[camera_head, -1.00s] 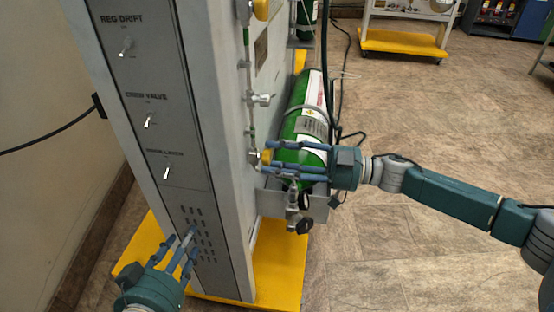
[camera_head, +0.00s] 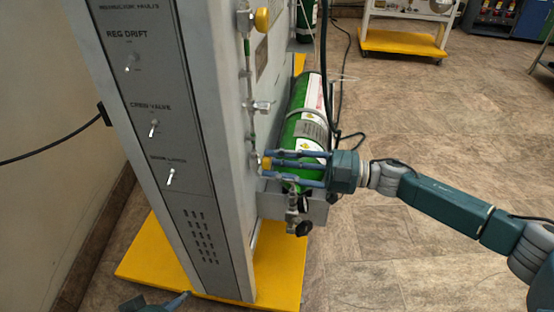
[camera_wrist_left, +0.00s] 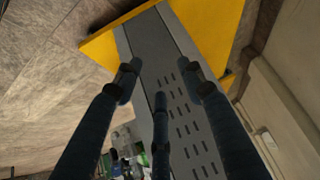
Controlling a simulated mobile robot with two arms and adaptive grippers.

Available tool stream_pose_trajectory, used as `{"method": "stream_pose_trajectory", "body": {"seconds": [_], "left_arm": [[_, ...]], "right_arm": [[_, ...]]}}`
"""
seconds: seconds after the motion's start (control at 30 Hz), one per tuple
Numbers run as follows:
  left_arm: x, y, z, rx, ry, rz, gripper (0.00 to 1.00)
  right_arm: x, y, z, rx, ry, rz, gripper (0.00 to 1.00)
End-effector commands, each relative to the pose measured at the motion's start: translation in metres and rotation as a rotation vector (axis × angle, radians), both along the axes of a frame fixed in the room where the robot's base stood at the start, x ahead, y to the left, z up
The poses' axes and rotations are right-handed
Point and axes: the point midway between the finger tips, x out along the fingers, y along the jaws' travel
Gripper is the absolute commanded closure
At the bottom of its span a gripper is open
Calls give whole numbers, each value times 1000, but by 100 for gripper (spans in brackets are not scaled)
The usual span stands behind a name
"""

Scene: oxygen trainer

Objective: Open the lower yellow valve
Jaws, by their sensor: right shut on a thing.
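The lower yellow valve (camera_head: 266,163) sits on the pipe along the side of the grey cabinet. My right gripper (camera_head: 273,164) reaches in from the right, in front of the green cylinder, with its blue fingers shut on this valve. The fingers hide part of it. The upper yellow valve (camera_head: 262,20) is higher on the same pipe and untouched. My left gripper (camera_head: 165,303) shows only in part at the bottom edge. In the left wrist view its three fingers (camera_wrist_left: 165,85) are spread open and empty, over the cabinet's slotted lower panel.
The grey cabinet (camera_head: 205,245) with toggle switches stands on a yellow base (camera_head: 275,265). A green cylinder (camera_head: 307,110) is strapped to its side. A black cable (camera_head: 50,145) runs at the left.

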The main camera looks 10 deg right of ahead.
Motion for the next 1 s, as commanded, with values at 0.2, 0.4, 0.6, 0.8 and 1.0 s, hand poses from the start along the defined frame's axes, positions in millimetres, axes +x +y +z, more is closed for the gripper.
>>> {"method": "stream_pose_trajectory", "body": {"seconds": [0.2, 0.4, 0.6, 0.8, 1.0], "left_arm": [[-24, 8, -11, 22, 101, 9, 60], [-34, 11, -15, 30, 141, 12, 60], [-38, 12, -17, 33, 157, 13, 60], [-38, 12, -17, 34, 158, 13, 60], [-38, 12, -17, 34, 158, 13, 60]], "right_arm": [[-2, -1, -9, -52, -117, 1, 96], [-1, -1, -10, -77, -190, 1, 96], [-1, -1, -10, -88, -220, 0, 96], [-1, -2, -11, -90, -223, -1, 96], [0, -2, -11, -91, -222, -2, 64]]}}
